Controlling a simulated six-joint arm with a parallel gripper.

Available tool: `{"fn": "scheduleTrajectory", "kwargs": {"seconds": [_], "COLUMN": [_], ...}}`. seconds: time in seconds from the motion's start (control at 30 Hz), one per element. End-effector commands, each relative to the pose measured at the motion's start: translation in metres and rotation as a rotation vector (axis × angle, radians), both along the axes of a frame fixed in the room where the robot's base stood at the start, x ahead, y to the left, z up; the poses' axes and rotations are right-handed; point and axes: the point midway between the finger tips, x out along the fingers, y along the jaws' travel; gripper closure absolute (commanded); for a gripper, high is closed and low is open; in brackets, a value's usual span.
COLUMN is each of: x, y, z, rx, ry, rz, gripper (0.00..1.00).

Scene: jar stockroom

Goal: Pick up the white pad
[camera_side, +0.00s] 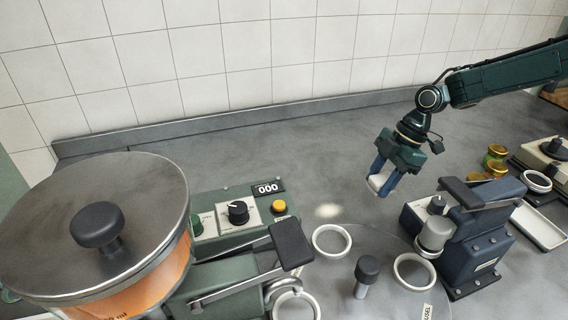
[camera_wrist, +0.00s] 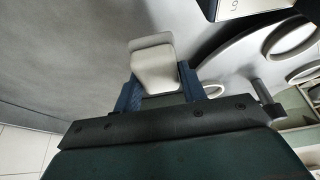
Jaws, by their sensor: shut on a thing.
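The white pad (camera_side: 376,182) is a small pale block between the blue fingers of my gripper (camera_side: 382,180) in the side view. It is held above the grey worktop, apart from the machines. In the wrist view the pad (camera_wrist: 155,70) sits between the two blue fingers of my gripper (camera_wrist: 160,88), with its outer end sticking out past them. The gripper is shut on it. Part of the pad is hidden behind the fingers.
A round grey plate with white rings (camera_side: 332,241) and a black knob (camera_side: 367,268) lies below. A large lidded orange vessel (camera_side: 165,275) fills the left. The worktop behind is clear.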

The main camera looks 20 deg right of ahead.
Motion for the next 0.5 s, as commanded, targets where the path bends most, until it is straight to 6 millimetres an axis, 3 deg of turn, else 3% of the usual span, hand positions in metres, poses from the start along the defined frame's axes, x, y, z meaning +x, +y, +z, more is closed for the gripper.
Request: {"fn": "scheduleTrajectory", "kwargs": {"seconds": [0.3, 0.5], "x": [0.002, 0.001], "y": [0.000, 0.000], "z": [0.073, 0.111], "rx": [0.001, 0.001], "ry": [-0.007, -0.005], "rz": [-0.001, -0.001], "gripper": [0.81, 0.81]}}
